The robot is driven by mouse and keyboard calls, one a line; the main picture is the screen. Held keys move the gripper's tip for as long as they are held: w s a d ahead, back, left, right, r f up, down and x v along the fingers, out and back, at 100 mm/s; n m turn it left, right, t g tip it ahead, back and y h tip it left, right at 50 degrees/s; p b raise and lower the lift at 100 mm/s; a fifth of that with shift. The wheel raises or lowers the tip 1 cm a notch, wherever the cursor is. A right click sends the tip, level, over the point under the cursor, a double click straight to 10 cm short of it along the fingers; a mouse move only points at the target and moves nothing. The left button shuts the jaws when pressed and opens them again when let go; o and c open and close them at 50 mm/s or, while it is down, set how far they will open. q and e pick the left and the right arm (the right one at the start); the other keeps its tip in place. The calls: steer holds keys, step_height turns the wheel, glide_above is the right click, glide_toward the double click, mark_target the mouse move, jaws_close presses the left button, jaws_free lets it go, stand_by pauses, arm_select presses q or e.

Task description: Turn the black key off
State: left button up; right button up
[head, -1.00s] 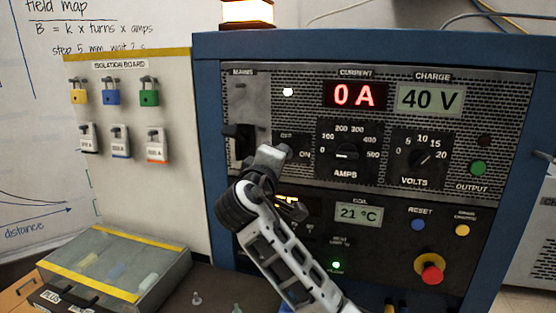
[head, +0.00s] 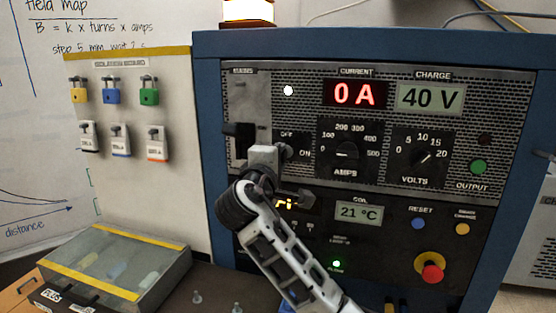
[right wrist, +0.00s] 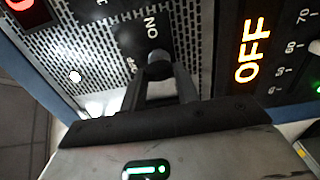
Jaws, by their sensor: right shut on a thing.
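The black key (right wrist: 158,66) stands in its switch on the cabinet's front panel, by the OFF and ON labels. My right gripper (right wrist: 160,82) is shut on it, one finger on each side. In the head view my right gripper (head: 284,153) reaches up to the panel just left of the ON label and hides most of the key. How far the key is turned is hard to tell. An orange display (right wrist: 252,47) in the right wrist view reads OFF. My left gripper is out of view.
The AMPS knob (head: 346,152) is close on the right, the VOLTS knob (head: 422,156) farther right. A black mains handle (head: 240,140) is close on the left. A red stop button (head: 432,273) is at lower right. The current display (head: 355,94) reads 0 A.

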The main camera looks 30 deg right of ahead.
steer(key=o, duration=1)
steer(key=shift+a, duration=0.1)
arm_select(q)
steer(key=b, duration=0.1)
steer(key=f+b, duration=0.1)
steer(key=b, duration=0.1)
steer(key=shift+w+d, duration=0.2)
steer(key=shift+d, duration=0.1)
arm_select(e)
steer(key=v, duration=1.6)
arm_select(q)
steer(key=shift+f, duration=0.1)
arm_select(e)
steer(key=shift+f, duration=0.15)
